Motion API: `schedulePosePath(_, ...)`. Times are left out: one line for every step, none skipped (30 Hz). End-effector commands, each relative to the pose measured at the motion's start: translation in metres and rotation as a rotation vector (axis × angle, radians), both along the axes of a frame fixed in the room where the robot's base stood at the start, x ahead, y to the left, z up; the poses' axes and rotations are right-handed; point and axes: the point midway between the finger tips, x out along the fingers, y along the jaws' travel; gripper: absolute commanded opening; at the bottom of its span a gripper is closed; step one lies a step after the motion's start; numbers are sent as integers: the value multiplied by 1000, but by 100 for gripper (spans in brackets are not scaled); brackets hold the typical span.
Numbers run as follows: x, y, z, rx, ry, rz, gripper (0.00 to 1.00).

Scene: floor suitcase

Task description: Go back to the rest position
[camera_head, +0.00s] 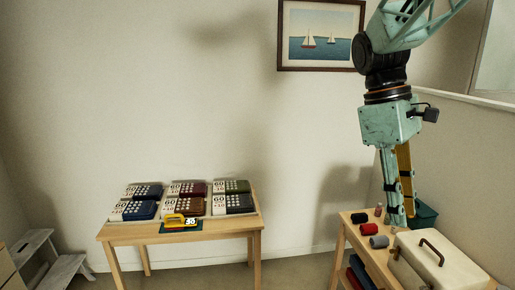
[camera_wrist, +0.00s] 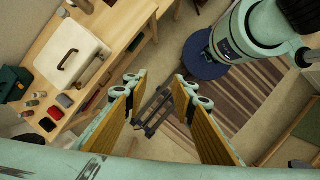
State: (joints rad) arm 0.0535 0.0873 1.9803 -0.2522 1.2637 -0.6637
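My gripper (camera_head: 400,215) hangs from the raised arm on the right of the head view, pointing down near the right-hand wooden table. In that view its fingers are seen edge-on. In the wrist view the two yellow-lined fingers of my gripper (camera_wrist: 159,82) stand well apart. Only floor and a dark frame-like object (camera_wrist: 153,110) farther off show between them, so it holds nothing.
Another table (camera_head: 250,224) holds several labelled packs and a yellow item (camera_head: 174,220). A step stool (camera_head: 62,270) stands left. A striped rug (camera_wrist: 185,125) covers floor.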

Motion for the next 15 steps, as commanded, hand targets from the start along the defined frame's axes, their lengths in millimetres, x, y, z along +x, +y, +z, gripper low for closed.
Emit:
schedulePosePath(-7,3,2,3,-20,-15,24)
schedulePosePath(-10,5,3,5,-29,-23,24)
schedulePosePath(-15,8,4,8,-42,-35,24)
schedulePosePath(-19,9,5,9,-52,-46,24)
schedulePosePath(-22,11,6,11,-61,-54,24)
schedulePosePath(-27,13,7,14,-75,-66,24)
schedulePosePath(-30,15,7,16,-85,-76,24)
schedulePosePath(-34,17,8,18,-95,-84,24)
schedulePosePath(-39,19,9,22,-107,-98,24)
schedulePosePath(-43,21,9,24,-116,-108,24)
schedulePosePath(-46,23,10,28,-126,-117,24)
schedulePosePath(-50,25,10,30,-141,-130,24)
schedulePosePath(-54,27,11,33,-150,-139,24)
schedulePosePath(-58,29,11,36,-159,-148,24)
schedulePosePath(-63,31,12,39,-172,-161,24)
